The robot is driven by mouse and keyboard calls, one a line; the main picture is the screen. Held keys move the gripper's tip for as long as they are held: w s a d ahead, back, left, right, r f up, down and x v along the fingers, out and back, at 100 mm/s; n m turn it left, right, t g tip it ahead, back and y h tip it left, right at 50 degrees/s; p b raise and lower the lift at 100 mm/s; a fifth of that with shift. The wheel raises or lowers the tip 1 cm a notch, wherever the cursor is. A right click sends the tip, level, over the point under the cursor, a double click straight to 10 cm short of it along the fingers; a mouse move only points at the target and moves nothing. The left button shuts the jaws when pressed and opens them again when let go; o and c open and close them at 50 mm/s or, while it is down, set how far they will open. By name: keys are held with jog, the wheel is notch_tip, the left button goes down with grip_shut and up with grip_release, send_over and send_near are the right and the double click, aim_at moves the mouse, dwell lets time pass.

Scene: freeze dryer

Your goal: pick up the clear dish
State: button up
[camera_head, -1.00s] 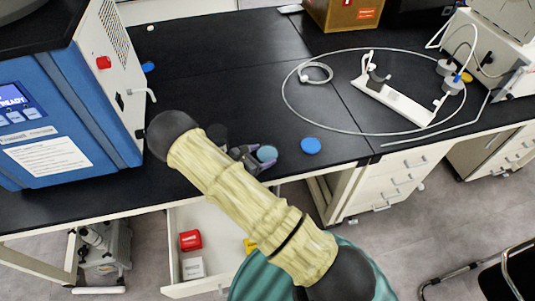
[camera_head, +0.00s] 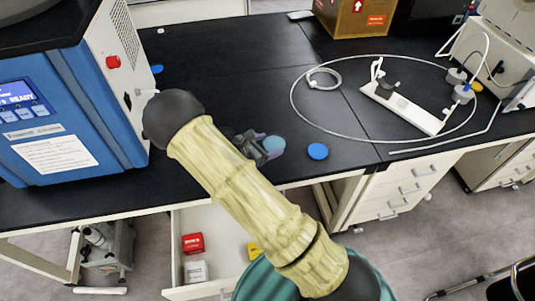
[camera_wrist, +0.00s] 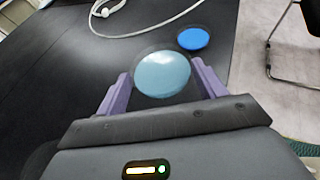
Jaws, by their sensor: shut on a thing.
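The clear dish (camera_wrist: 163,75) is round and see-through with a pale blue content or base. In the wrist view it sits between the two purple fingers of my gripper (camera_wrist: 160,85), which are shut on its sides. In the head view the dish (camera_head: 273,144) shows at the end of my gripper (camera_head: 262,148), over the black bench near its front edge. My forearm hides part of the gripper there. I cannot tell whether the dish touches the bench top.
A blue disc (camera_head: 318,151) lies on the bench (camera_head: 220,75) just right of the dish; it also shows in the wrist view (camera_wrist: 193,38). A blue freeze dryer (camera_head: 70,110) stands at the left. A white tube loop and stand (camera_head: 405,105) lie at the right. A drawer below is open.

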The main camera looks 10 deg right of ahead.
aim_at(277, 179)
jog(key=shift+r, duration=0.95)
jog(key=shift+s+d+f, duration=0.15)
jog(key=shift+s+f, duration=0.15)
jog(key=shift+f, duration=0.2)
jog(key=s+f, duration=0.2)
jog(key=s+d+f+n+t, duration=0.1)
jog(key=s+f, duration=0.1)
jog(key=f, duration=0.1)
jog(key=s+d+f+n+t+y, duration=0.1)
jog(key=s+f, duration=0.1)
jog(key=shift+s+f, duration=0.25)
jog(key=shift+w+a, duration=0.15)
jog(key=shift+a, duration=0.05)
